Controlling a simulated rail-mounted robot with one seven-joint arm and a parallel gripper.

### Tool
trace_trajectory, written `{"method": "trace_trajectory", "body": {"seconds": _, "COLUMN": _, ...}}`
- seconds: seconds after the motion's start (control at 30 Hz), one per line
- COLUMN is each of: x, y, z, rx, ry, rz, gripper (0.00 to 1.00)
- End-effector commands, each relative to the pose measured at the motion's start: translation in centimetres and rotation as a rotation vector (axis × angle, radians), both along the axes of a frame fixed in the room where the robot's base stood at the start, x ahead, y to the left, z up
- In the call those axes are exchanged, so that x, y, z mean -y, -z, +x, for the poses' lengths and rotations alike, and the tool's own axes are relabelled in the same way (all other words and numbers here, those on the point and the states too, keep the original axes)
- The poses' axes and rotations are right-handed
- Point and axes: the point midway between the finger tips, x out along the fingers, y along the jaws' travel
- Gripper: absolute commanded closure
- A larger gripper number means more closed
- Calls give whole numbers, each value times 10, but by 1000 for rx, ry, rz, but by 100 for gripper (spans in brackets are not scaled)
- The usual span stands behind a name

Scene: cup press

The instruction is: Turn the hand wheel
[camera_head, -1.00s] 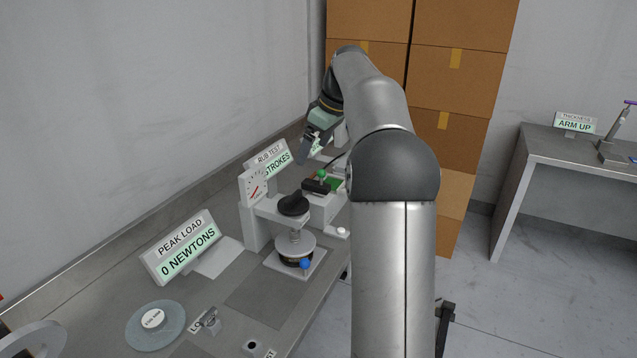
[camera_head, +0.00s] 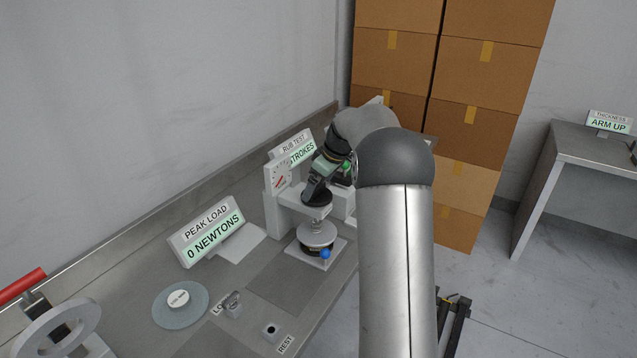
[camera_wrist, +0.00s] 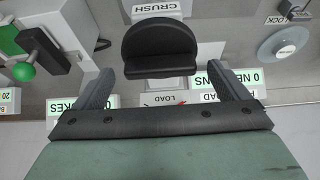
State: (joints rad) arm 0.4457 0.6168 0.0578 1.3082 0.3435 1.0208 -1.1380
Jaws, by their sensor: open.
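The black hand wheel (camera_head: 316,199) sits on top of the grey press (camera_head: 283,217), above a round metal plate (camera_head: 316,234). In the wrist view the hand wheel (camera_wrist: 160,52) is a dark disc with a raised part. My gripper (camera_head: 313,188) is just above the wheel and partly covers it. In the wrist view my gripper (camera_wrist: 164,73) is open, with one finger toward each side of the wheel and nothing held. I cannot tell whether a finger touches the wheel.
The rub test device (camera_head: 343,190) stands right behind the press. The peak load display (camera_head: 207,230) reads 0 newtons, to the left. A round disc (camera_head: 180,305) and a grey ring-shaped wheel (camera_head: 60,328) are toward the front left. A bare dark mat (camera_head: 292,280) lies in front of the press.

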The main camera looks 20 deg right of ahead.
Motion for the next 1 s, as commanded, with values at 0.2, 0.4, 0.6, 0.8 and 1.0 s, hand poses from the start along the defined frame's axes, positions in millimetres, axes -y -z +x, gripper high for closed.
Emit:
{"method": "trace_trajectory", "body": {"seconds": 0.2, "x": -2, "y": 9, "z": 3, "rx": 0, "ry": 0, "rz": 0, "gripper": 5}}
{"method": "trace_trajectory", "body": {"seconds": 0.4, "x": -2, "y": 9, "z": 3, "rx": 0, "ry": 0, "rz": 0, "gripper": 5}}
{"method": "trace_trajectory", "body": {"seconds": 0.6, "x": -2, "y": 9, "z": 3, "rx": 0, "ry": 0, "rz": 0, "gripper": 50}}
{"method": "trace_trajectory", "body": {"seconds": 0.8, "x": -2, "y": 9, "z": 3, "rx": 0, "ry": 9, "rz": -1, "gripper": 50}}
{"method": "trace_trajectory", "body": {"seconds": 1.0, "x": -3, "y": 10, "z": 3, "rx": 2, "ry": 68, "rz": 0, "gripper": 50}}
